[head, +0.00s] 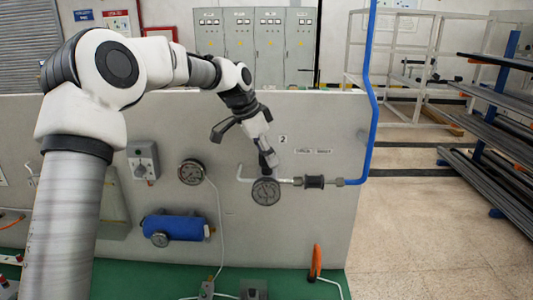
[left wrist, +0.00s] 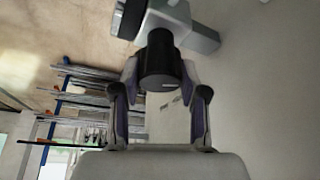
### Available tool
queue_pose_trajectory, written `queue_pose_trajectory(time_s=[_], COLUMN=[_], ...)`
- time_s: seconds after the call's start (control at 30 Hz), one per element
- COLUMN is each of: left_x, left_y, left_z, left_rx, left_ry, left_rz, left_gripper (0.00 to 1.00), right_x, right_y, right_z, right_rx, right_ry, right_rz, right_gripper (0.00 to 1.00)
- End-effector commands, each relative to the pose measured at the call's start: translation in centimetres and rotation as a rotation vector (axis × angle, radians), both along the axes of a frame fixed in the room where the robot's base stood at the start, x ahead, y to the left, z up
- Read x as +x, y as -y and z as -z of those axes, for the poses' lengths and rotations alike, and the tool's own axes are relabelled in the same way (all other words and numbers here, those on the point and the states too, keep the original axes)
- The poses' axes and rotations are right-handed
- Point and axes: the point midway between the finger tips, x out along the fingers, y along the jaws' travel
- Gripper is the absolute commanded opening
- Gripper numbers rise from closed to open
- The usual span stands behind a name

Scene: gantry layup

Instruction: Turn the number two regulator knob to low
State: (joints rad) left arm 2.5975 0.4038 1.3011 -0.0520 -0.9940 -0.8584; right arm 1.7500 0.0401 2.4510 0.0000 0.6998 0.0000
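The number two regulator is mounted on the light panel near the "2" label (head: 283,139), with its round gauge (head: 265,191) below. Its knob (left wrist: 160,66) is a black cylinder, centred between my left gripper's fingers in the left wrist view. The grey regulator body (left wrist: 172,15) shows beyond the knob. My left gripper (head: 243,138) comes down from above at a tilt. Its fingers look spread, one on each side of the knob; whether they touch it I cannot tell. In the head view the gripper partly hides the knob. My right gripper is not in view.
A pipe fitting (head: 314,182) joins a blue pipe (head: 370,90) right of the regulator. Another gauge (head: 191,172), a switch box (head: 143,161) and a blue cylinder (head: 173,227) sit on the panel to the left. Shelves with bars (head: 490,130) stand at right, beyond open floor.

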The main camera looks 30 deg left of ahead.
Motion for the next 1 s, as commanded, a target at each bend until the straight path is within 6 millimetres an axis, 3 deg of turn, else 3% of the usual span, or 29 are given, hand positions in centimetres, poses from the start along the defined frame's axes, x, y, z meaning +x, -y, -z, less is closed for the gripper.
queue_pose_trajectory(time_s=[0.57, 1.0], left_x=[-0.17, -0.17], left_y=[0.1, 0.13], left_z=[-0.03, 0.01], left_rx=[-0.001, -0.002], left_ry=[-0.005, -0.004], left_rz=[-0.046, -0.353], left_gripper=[0.08, 0.08], right_x=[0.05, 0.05], right_y=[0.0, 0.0], right_z=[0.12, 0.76], right_rx=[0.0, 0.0], right_ry=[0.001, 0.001], right_rz=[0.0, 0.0], right_gripper=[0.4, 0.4])
